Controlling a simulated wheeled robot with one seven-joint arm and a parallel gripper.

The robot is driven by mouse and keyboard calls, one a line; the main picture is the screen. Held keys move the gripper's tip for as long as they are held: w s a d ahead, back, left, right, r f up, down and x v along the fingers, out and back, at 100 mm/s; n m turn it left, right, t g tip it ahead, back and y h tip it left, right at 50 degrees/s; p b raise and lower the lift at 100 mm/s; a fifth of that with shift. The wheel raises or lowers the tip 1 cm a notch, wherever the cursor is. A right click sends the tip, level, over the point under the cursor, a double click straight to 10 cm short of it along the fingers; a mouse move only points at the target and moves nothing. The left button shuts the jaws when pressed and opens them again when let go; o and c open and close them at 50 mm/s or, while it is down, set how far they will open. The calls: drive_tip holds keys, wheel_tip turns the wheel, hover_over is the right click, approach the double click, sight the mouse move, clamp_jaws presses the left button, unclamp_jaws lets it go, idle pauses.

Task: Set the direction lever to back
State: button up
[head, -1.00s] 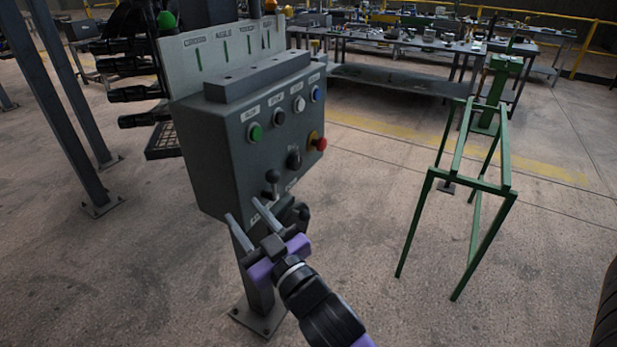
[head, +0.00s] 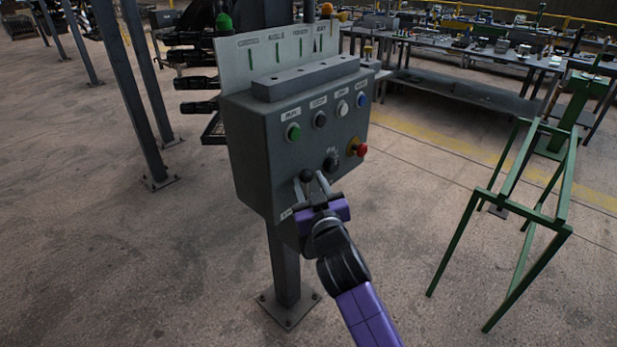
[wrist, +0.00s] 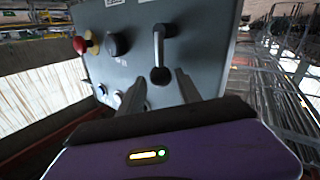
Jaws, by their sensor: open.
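The direction lever (head: 306,176) has a black ball knob and stands low on the front of the grey control box (head: 250,160). In the wrist view the lever (wrist: 159,60) shows as a metal shaft with the black knob at its end. My gripper (head: 310,186) is open in front of the box. In the wrist view the fingers of my gripper (wrist: 160,88) lie on either side of the knob, close to it; I cannot tell if they touch it. The label under the lever is mostly hidden by my gripper.
A black rotary knob (head: 331,162) and a red emergency button (head: 361,150) sit to the lever's right. Push buttons, one green (head: 293,132), line the box above. A green metal frame (head: 510,210) stands at right. The floor between is clear.

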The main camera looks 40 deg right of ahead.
drive_tip(key=shift+x, duration=0.8)
drive_tip(key=shift+a, duration=0.1)
clamp_jaws()
idle(0.8)
